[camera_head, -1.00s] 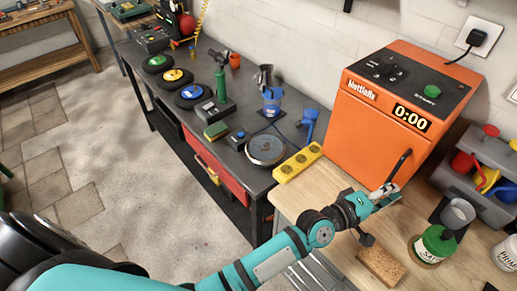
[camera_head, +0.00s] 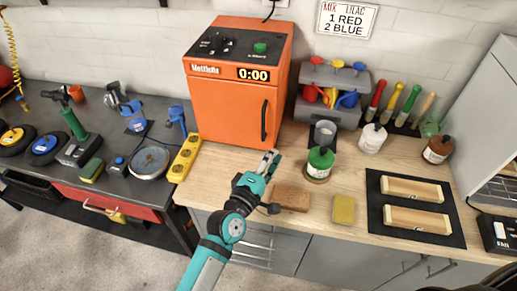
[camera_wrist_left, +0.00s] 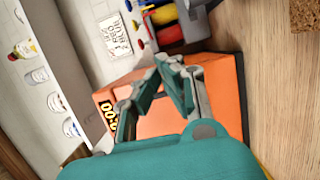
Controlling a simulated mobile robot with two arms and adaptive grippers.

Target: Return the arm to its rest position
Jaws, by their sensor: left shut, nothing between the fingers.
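My left arm, teal and black, comes up from the bottom of the head view. My left gripper (camera_head: 269,163) is shut and empty. It is above the wooden worktop (camera_head: 225,165), in front of the orange Nettlefix oven (camera_head: 225,110), whose display reads 0:00. The gripper also shows in the left wrist view (camera_wrist_left: 172,75), its teal fingers close together in front of the orange oven (camera_wrist_left: 228,85). My right gripper is not in view.
A brown block (camera_head: 291,198), a yellow sponge (camera_head: 344,209) and a green-topped jar (camera_head: 319,163) stand near the gripper. A black mat (camera_head: 374,205) with two wooden pieces lies to the right. A yellow power strip (camera_head: 186,158) is to the left.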

